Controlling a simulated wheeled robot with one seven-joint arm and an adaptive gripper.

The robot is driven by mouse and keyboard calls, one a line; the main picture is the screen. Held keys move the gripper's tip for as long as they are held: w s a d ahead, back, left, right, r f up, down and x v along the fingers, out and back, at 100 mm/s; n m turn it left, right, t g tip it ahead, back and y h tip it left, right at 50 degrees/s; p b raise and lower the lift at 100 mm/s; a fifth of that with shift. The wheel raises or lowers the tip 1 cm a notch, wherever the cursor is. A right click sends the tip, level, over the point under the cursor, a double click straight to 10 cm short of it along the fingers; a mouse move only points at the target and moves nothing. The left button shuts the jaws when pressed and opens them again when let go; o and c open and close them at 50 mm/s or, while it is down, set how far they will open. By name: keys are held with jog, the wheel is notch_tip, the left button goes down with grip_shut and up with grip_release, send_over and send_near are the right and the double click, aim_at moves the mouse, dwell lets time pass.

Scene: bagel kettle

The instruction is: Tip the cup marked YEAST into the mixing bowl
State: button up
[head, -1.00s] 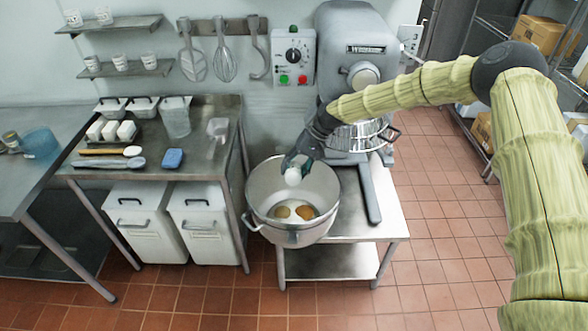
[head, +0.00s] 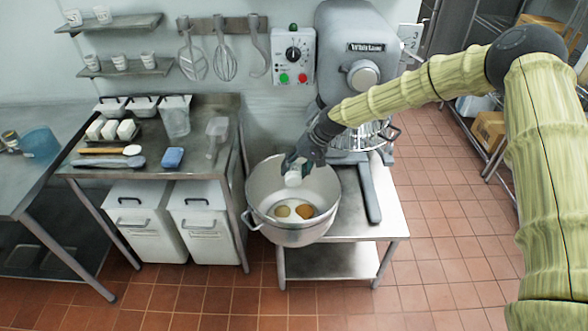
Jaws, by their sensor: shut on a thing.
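My gripper (head: 298,164) is over the back part of the mixing bowl (head: 262,212), shut on a small white cup (head: 293,178). The cup is tilted, and any mark on it is too small to read. The steel mixing bowl stands on a low steel table. Inside it lie a pale yellowish patch (head: 283,211) and an orange-brown patch (head: 305,211) on something whitish. Whether anything is falling from the cup cannot be told.
The mixer (head: 365,75) stands just behind the bowl, with a wire guard beside my arm. A steel bench (head: 205,145) with tubs and a blue sponge (head: 172,157) is at left. Several small white cups stand on the wall shelves (head: 125,68).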

jog(key=shift+s+d+f+n+t+b, duration=0.1)
jog(key=shift+s+n+t+b, duration=0.25)
jog(key=shift+t+b, duration=0.55)
jog(key=shift+s+f+n+t+b, duration=0.1)
jog(key=shift+s+n+t+b, duration=0.35)
jog(key=shift+t, duration=0.75)
jog(key=t+b, duration=0.2)
jog(key=b, duration=0.1)
jog(key=t+b, duration=0.1)
jog(key=shift+s+f+n+y+b, duration=0.2)
jog(key=shift+s+n+y+b, duration=0.1)
jog(key=shift+n+b, duration=0.1)
jog(key=shift+r+b, duration=0.1)
jog(key=shift+b, duration=0.2)
jog(key=shift+r+t, duration=0.25)
jog(key=shift+t, duration=0.15)
jog(key=shift+f, duration=0.1)
jog(key=shift+s+a+f+b, duration=0.2)
jog(key=shift+s+a+b, duration=0.1)
jog(key=shift+b, duration=0.25)
jog(key=s+a+n+t+y+b, duration=0.2)
jog(key=s+a+t+b, duration=0.4)
jog(key=b, duration=0.8)
jog(key=shift+s+a+r+n, duration=0.15)
jog(key=shift+s+a+n, duration=0.35)
jog(key=shift+s+a, duration=0.95)
